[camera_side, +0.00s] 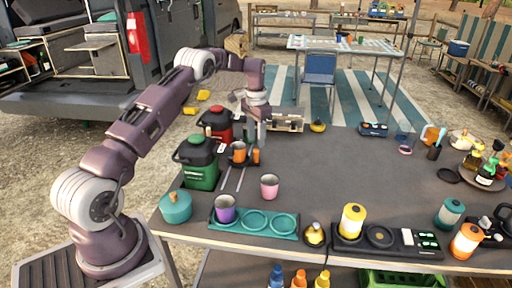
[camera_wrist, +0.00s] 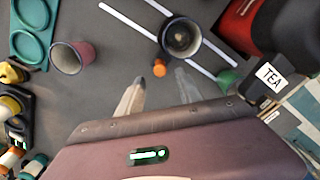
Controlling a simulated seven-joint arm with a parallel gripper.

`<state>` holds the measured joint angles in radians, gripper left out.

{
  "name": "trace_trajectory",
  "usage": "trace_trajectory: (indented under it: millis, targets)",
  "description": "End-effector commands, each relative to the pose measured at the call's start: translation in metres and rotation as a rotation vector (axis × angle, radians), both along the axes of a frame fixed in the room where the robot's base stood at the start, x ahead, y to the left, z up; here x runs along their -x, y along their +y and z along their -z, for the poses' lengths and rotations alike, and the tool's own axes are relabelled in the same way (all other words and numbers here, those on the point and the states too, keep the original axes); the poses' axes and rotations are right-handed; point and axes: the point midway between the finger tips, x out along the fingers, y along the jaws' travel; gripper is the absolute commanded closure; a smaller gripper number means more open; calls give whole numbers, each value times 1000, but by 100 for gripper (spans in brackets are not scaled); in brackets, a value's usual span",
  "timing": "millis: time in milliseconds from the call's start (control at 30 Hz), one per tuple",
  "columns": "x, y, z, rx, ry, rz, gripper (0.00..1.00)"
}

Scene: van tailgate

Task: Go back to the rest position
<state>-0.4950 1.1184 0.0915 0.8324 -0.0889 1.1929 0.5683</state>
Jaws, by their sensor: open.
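My gripper (camera_side: 259,138) hangs from my arm over the left part of the dark table, near the red and green jugs. In the wrist view its two fingers (camera_wrist: 160,92) are apart, with nothing between them. An orange cup (camera_side: 238,153) stands close to it, beside a small orange object (camera_side: 256,156). The wrist view shows this cup from above with a dark inside (camera_wrist: 180,38), and the small orange object (camera_wrist: 160,68) just beyond the fingers. A pink cup (camera_side: 269,188) stands apart, nearer the table's front edge.
A green jug (camera_side: 199,165) and a red jug (camera_side: 216,122) stand at the table's left edge. A teal pot (camera_side: 176,208) and a teal tray (camera_side: 254,223) holding a purple cup (camera_side: 225,211) are at the front. The middle of the table (camera_side: 350,170) is clear.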

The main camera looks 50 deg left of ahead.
Motion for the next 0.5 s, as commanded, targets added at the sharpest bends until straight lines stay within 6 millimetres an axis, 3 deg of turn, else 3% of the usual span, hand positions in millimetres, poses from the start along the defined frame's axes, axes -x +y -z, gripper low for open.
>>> trace_trajectory:
  millis: [367,467,500]
  targets:
    - [0,-3,-12,-1,-4,0,57]
    - [0,-25,-56,-15,-41,-4,57]
    - [5,-43,-86,-22,-64,-7,57]
